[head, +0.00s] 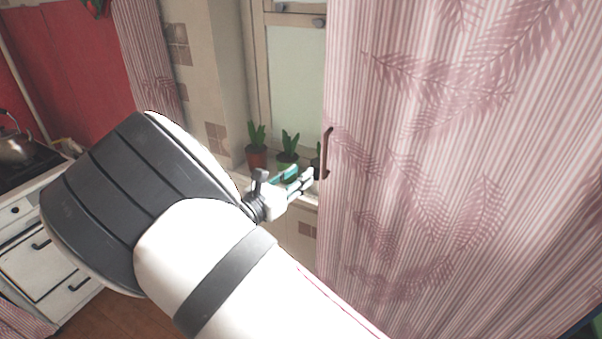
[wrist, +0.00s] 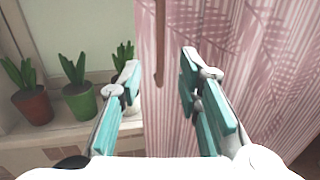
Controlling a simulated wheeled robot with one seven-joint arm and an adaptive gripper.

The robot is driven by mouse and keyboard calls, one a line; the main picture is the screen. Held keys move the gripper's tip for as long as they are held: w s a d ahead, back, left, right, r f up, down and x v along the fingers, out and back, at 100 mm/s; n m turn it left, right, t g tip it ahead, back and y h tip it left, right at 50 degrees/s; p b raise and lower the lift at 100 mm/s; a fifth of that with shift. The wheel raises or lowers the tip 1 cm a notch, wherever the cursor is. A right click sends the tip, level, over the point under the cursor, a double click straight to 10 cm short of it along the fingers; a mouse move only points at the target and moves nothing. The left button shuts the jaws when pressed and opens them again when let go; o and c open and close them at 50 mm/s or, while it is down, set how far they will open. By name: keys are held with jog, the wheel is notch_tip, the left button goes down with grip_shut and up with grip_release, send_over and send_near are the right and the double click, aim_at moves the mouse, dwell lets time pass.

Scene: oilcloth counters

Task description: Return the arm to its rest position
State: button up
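My gripper (head: 298,180) is stretched out toward the edge of a pink striped door panel (head: 420,150). In the wrist view my gripper (wrist: 160,78) has its two teal-padded fingers wide apart with nothing between the pads. A brown vertical handle (head: 326,153) is on the panel's left edge. In the wrist view the handle (wrist: 160,40) hangs beyond the gap between the fingertips; I cannot tell how far off it is. My arm fills much of the head view's lower middle.
Potted plants stand on the window sill: a brown pot (wrist: 34,106), a green pot (wrist: 79,102) and one partly hidden by a finger. A white stove (head: 45,255) with a kettle (head: 16,148) is at the left. Wooden floor (head: 115,315) shows between.

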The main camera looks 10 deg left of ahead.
jog(key=s+d+r+m+g, duration=0.3)
jog(key=d+m+g, duration=0.15)
jog(key=d, duration=0.35)
jog(key=s+d+r+m+g, duration=0.25)
jog(key=d+m, duration=0.25)
jog(key=d, duration=0.3)
jog(key=s+d+r+m+g, duration=0.25)
jog(key=d+m+g, duration=0.2)
jog(key=d, duration=0.35)
jog(key=s+d+r+m+y, duration=0.1)
jog(key=s+r+m+y, duration=0.1)
jog(key=s+m, duration=0.3)
jog(key=s+d+r+m+t+y, duration=0.1)
jog(key=s+r+m+y, duration=0.2)
jog(key=s, duration=0.7)
jog(key=s+d+r+m+y+b, duration=0.1)
jog(key=s+r+m+y, duration=0.2)
jog(key=s+m, duration=0.4)
jog(key=shift+s+d+m+t+y, duration=0.25)
jog(key=shift+s+m+t+y, duration=0.15)
jog(key=shift+s+y, duration=0.15)
jog(key=shift+r, duration=0.1)
